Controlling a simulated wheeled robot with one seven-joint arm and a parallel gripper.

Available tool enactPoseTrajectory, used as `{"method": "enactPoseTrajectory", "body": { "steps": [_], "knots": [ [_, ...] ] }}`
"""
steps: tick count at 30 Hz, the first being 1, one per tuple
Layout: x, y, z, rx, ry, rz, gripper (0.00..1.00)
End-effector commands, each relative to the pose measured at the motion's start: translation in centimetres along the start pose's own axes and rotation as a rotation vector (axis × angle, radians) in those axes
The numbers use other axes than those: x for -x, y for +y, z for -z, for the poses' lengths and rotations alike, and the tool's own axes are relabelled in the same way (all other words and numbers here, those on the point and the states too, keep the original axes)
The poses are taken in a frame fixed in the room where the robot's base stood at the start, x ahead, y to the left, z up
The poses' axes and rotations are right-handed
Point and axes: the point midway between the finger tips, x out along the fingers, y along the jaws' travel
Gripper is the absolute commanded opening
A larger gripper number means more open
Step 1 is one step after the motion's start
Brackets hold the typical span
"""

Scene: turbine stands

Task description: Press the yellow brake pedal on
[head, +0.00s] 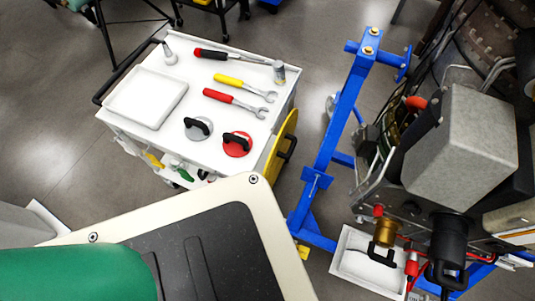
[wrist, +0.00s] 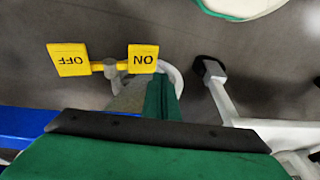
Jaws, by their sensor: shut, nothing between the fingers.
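The yellow brake pedal (wrist: 105,67) shows in the wrist view at upper left, with two flat pads. The ON pad (wrist: 142,58) is on the right and the OFF pad (wrist: 68,59) is on the left, both with their lettering upside down. My gripper (wrist: 164,82) is shut and empty, its green fingers just below and right of the ON pad in the picture. I cannot tell whether they touch the pad. In the head view a small yellow piece (head: 303,252) shows at the foot of the blue stand, partly hidden; my gripper does not show there.
The blue stand (head: 333,145) carries a turbine engine at the right. A white tool cart (head: 190,100) with wrenches and a tray stands left of it. A white tray (head: 352,262) lies near the stand's base. A white frame with a dark caster (wrist: 207,67) is right of my gripper.

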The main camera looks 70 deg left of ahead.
Motion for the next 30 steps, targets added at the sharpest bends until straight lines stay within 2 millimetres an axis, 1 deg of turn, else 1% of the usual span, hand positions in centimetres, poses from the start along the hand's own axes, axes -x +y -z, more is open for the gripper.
{"method": "enactPoseTrajectory", "body": {
  "steps": [18,24,30],
  "knots": [
    [6.8,-3.3,-0.2,0.003,-0.001,0.002,0.0],
    [8.2,-3.9,-0.2,0.004,-0.001,0.002,0.0],
    [8.6,-4.1,-0.2,0.004,-0.001,0.002,0.0]
  ]
}}
